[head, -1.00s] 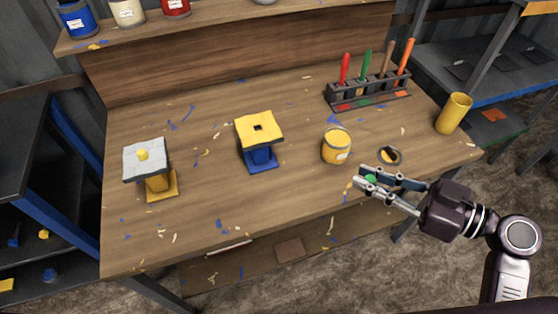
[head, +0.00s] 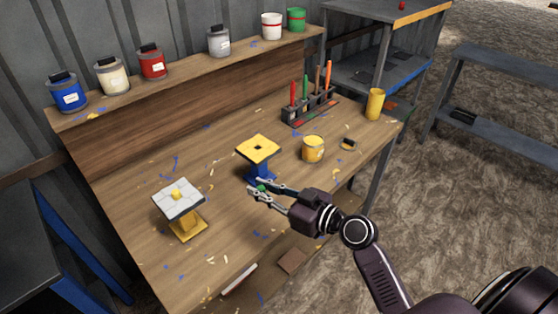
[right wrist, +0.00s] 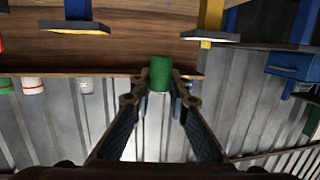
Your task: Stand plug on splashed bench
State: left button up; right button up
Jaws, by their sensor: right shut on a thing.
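A small green plug (head: 262,188) is held between the fingertips of my right gripper (head: 259,189). In the right wrist view the green plug (right wrist: 160,73) shows clearly between the fingers. The paint-splashed wooden bench (head: 220,195) lies below. My right gripper is in front of the blue stand with a yellow top (head: 258,150) and hides part of its base. I cannot tell its exact height above the bench. My left gripper is not in view.
A yellow stand with a pale top (head: 180,197) is at left. An open yellow can (head: 313,148), a dark-and-yellow lid (head: 348,144), a tool rack (head: 310,108) and a yellow cup (head: 375,104) are farther right. Paint cans line the shelf (head: 185,84). Bench between the stands is clear.

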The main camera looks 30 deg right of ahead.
jog(key=w+r+m+t+h, duration=0.1)
jog(key=w+r+m+h, duration=0.1)
jog(key=w, duration=0.2)
jog(key=b, duration=0.4)
send_over(256, 224)
notch_tip(256, 224, down, 14)
jog(key=shift+f, duration=0.25)
jog(key=shift+f+b, duration=1.45)
jog(key=shift+f, duration=0.9)
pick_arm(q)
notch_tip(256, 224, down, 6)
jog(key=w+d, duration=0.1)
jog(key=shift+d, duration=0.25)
pick_arm(e)
jog(key=shift+r, duration=0.1)
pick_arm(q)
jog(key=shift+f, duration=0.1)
